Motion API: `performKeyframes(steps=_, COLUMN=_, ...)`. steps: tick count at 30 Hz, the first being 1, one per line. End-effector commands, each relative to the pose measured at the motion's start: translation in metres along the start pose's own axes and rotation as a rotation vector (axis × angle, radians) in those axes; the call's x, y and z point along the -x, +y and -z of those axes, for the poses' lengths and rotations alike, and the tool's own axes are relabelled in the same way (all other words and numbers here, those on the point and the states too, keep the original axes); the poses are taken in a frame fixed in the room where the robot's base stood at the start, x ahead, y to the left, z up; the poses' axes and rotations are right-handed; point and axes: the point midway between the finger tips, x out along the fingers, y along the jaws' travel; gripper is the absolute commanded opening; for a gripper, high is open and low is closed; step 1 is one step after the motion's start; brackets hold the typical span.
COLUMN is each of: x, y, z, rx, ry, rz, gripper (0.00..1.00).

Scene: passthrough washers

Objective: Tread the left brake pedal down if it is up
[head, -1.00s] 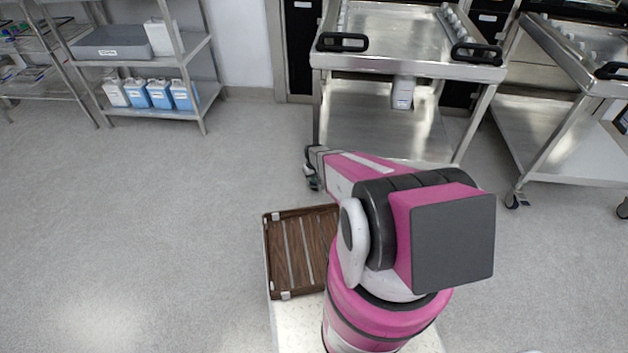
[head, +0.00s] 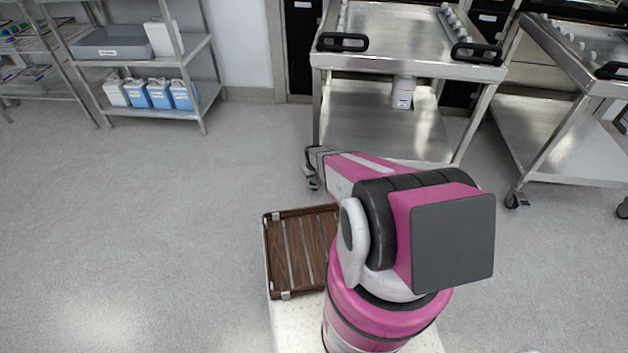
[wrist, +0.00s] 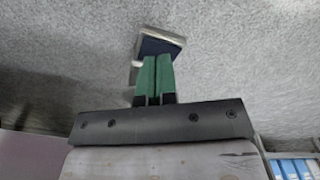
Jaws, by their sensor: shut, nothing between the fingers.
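In the wrist view, a small dark pedal plate with a pale metal edge (wrist: 160,45) is just beyond my fingertips. I take it for the left brake pedal, but I cannot tell whether it is up or down. My gripper (wrist: 157,64) has green fingers pressed together with nothing between them. The fingertips overlap the pedal's near edge in the picture; contact cannot be told. In the head view, my arm reaches to the front left leg of the middle steel cart (head: 388,65), where a dark caster (head: 312,182) partly shows.
A second steel cart (head: 540,130) stands to the right, with a caster (head: 515,200) on the floor. A shelf rack (head: 190,85) with blue and white bottles is at the back left. A brown slatted tray (head: 270,250) is beside my arm. The left floor is clear.

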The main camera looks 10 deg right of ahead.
Motion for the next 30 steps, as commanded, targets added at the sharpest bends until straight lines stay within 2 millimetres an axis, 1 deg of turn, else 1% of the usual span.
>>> performKeyframes(steps=30, x=-0.027, y=0.000, z=0.000, rx=0.000, ry=0.000, rz=0.000, gripper=0.00)
